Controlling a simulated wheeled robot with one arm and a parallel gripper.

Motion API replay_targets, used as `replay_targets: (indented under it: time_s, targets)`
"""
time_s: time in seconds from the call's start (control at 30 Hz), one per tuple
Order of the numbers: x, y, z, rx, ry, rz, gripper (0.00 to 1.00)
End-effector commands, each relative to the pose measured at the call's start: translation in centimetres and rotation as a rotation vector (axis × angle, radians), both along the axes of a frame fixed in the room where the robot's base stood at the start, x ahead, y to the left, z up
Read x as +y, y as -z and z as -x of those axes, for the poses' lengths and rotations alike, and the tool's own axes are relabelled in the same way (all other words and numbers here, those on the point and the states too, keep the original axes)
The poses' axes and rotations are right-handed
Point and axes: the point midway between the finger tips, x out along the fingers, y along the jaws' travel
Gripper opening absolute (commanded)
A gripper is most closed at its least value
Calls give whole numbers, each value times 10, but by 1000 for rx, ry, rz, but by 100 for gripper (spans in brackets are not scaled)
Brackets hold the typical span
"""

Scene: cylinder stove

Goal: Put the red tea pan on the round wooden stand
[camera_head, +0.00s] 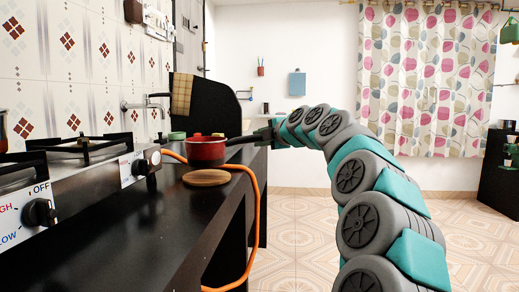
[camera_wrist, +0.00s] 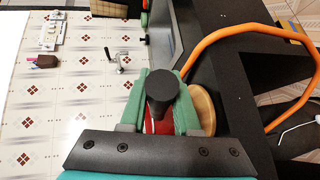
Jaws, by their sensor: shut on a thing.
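My gripper (camera_head: 270,132) is shut on that handle at the far end of the counter. In the wrist view, my gripper's green fingers (camera_wrist: 163,100) flank the black handle, and a strip of the red pan (camera_wrist: 158,126) shows below it. The round wooden stand (camera_head: 206,178) lies flat on the dark counter, just nearer than the pan. Its edge also shows in the wrist view (camera_wrist: 205,108), right of the fingers. The pan looks upright; I cannot tell whether it touches anything below.
A stove (camera_head: 75,165) with knobs stands on the left along the tiled wall. An orange hose (camera_head: 257,220) loops over the counter's front edge near the stand. A faucet (camera_head: 150,105) and a small green item (camera_head: 177,136) are behind. The near counter (camera_head: 150,235) is clear.

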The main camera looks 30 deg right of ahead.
Motion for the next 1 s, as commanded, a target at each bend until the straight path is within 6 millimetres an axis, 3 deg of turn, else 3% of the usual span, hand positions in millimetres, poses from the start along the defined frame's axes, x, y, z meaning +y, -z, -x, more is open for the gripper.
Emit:
replay_targets:
  time_s: [0.37, 0.73, 1.0]
  targets:
    - [-5, -3, -11, -8, 2, 0, 0]
    - [-4, 31, -11, -3, 0, -3, 0]
    - [-4, 34, -11, -6, 2, -1, 0]
